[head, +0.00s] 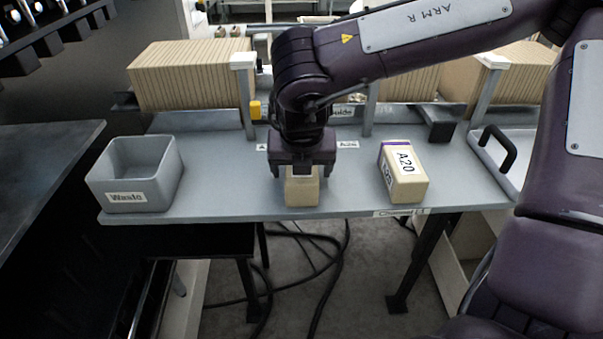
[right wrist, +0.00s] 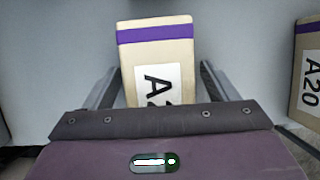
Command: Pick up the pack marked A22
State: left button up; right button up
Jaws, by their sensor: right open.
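A tan pack (head: 302,190) stands on the grey table under my right gripper (head: 303,172) in the head view. In the right wrist view this pack (right wrist: 155,60) has a purple band and a white label reading "A2"; the rest of the label is hidden by the gripper body. My right gripper (right wrist: 155,88) is open, with one finger on each side of the pack and gaps visible beside it. A second tan pack marked A20 (head: 403,172) lies to the right, and also shows at the right wrist view's edge (right wrist: 308,75). My left gripper is not in view.
A grey bin marked Waste (head: 130,196) stands at the table's left end. Posts and large ridged tan blocks (head: 190,75) stand behind. A tray with a black handle (head: 493,150) is at the right. The table (head: 230,190) is clear between bin and gripper.

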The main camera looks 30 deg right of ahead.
dwell(0.4)
jog(key=c, duration=1.2)
